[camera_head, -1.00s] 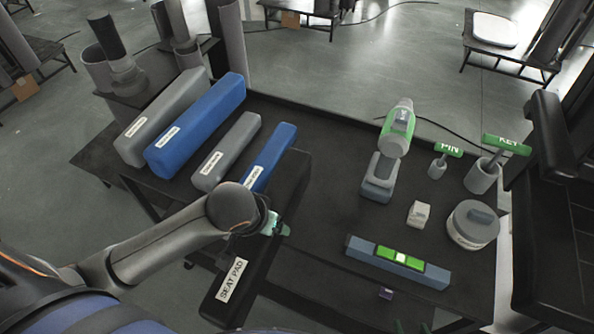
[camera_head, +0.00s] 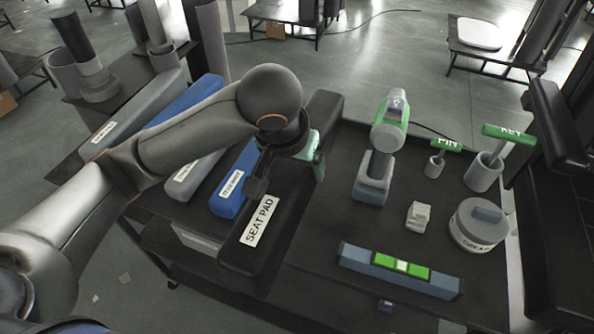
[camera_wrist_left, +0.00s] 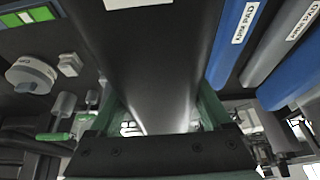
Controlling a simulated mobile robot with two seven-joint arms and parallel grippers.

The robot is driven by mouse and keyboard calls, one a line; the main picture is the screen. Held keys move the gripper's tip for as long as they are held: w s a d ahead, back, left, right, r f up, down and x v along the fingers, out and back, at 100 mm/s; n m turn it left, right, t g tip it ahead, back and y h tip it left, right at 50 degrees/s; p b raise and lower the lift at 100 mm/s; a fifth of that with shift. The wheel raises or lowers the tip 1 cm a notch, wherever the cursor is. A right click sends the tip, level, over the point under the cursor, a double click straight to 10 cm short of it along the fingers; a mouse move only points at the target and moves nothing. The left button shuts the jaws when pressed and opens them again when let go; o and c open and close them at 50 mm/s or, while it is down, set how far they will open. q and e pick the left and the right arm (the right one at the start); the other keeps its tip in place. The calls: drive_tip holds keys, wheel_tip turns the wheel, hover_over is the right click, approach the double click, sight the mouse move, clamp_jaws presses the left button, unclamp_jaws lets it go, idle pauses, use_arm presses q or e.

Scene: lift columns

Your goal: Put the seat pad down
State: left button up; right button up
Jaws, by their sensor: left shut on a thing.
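The seat pad (camera_head: 285,208) is a long black bar with a white label reading SEAT PAD. In the head view it lies lengthwise over the black table, between the blue and grey bars and the drill. My left gripper (camera_head: 312,160) is shut around the pad's middle from above. In the left wrist view the pad (camera_wrist_left: 150,60) runs between the two green fingers of the gripper (camera_wrist_left: 160,112). I cannot tell whether the pad's underside touches the table. My right gripper does not show.
Blue and grey bars (camera_head: 232,190) lie left of the pad. To its right are a green and grey drill (camera_head: 388,130), a small light block (camera_head: 418,216), a round tin (camera_head: 478,226), PIN and KEY tools (camera_head: 484,172), and a level (camera_head: 400,270) near the front edge.

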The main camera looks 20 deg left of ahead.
use_arm(q)
drive_tip(key=w+f, duration=0.1)
drive_tip(key=w, duration=0.1)
drive_tip(key=w+f, duration=0.1)
drive_tip(key=w, duration=0.2)
drive_tip(key=w+f, duration=0.1)
drive_tip(key=w, duration=0.1)
drive_tip(key=shift+w+a, duration=0.1)
drive_tip(key=shift+w, duration=0.15)
drive_tip(key=w+f+b, duration=0.1)
drive_tip(key=w+f, duration=0.4)
drive_tip(key=f, duration=0.1)
drive_tip(key=shift+w, duration=0.2)
drive_tip(key=shift+w+a+f, duration=0.1)
drive_tip(key=shift+w+f, duration=0.1)
drive_tip(key=shift+f, duration=1.55)
drive_tip(key=o, duration=1.3)
drive_tip(key=shift+f, duration=0.2)
drive_tip(key=shift+o, duration=0.2)
drive_tip(key=p+v, duration=0.1)
drive_tip(key=v, duration=1)
drive_tip(key=shift+s+r, duration=0.15)
drive_tip(key=shift+r, duration=0.2)
drive_tip(key=shift+s+r, duration=0.15)
drive_tip(key=shift+r, duration=0.15)
